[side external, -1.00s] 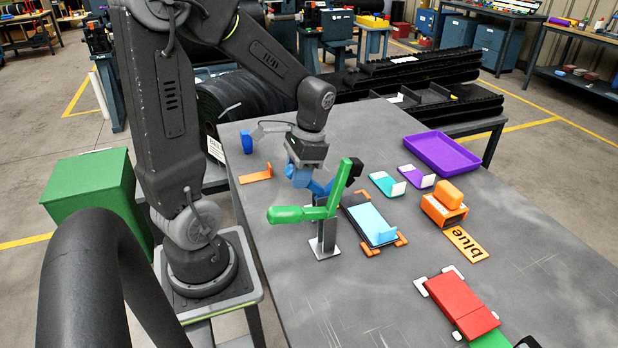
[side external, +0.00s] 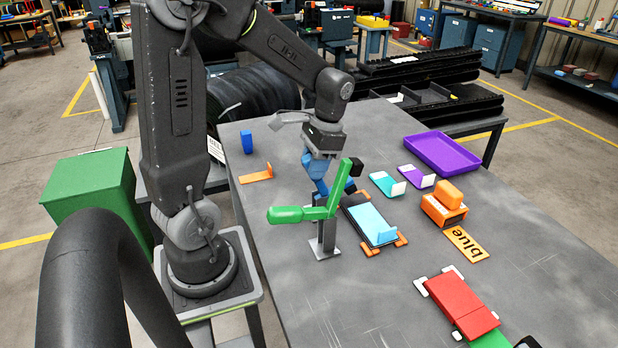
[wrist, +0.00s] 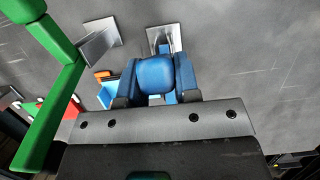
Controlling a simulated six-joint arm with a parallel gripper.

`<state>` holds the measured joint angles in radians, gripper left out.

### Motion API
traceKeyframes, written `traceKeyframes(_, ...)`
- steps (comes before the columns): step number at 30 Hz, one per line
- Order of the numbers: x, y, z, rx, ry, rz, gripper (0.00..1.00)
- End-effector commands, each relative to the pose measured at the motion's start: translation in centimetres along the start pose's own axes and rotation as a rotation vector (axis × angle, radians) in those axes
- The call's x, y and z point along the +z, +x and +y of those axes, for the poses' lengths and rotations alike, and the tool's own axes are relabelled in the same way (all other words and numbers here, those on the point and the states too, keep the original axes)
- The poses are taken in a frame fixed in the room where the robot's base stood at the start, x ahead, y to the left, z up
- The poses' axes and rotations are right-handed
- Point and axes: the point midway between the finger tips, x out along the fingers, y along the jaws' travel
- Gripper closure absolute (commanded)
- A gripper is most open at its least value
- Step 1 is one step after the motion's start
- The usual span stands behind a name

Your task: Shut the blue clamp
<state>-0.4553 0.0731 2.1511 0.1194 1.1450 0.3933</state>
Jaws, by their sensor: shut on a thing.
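The blue clamp stands on the table behind the green clamp (side external: 318,212), which partly hides it in the side view. In the wrist view its rounded blue handle (wrist: 155,75) sits between the fingers of my gripper (wrist: 156,88), with a grey base plate (wrist: 165,37) beyond it. In the side view my gripper (side external: 318,172) points down, shut on the handle. A black pad (side external: 355,167) shows just right of the green upright arm; I cannot tell surely which clamp it belongs to. The green clamp also shows at the left in the wrist view (wrist: 60,95).
A plate with a light-blue bracket (side external: 370,222) lies right of the clamps. An orange block (side external: 445,205), a "blue" label (side external: 465,244), teal (side external: 385,183) and purple brackets (side external: 416,176) and a purple tray (side external: 442,153) lie further right. The green clamp stands close in front.

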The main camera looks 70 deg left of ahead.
Motion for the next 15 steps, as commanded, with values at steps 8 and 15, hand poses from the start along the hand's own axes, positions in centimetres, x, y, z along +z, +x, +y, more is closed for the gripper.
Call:
traceKeyframes(8,-1.1,-0.4,0.0,-0.001,0.002,0.004,0.85)
traceKeyframes(15,-1.9,-0.6,0.0,-0.001,0.0,0.002,0.84)
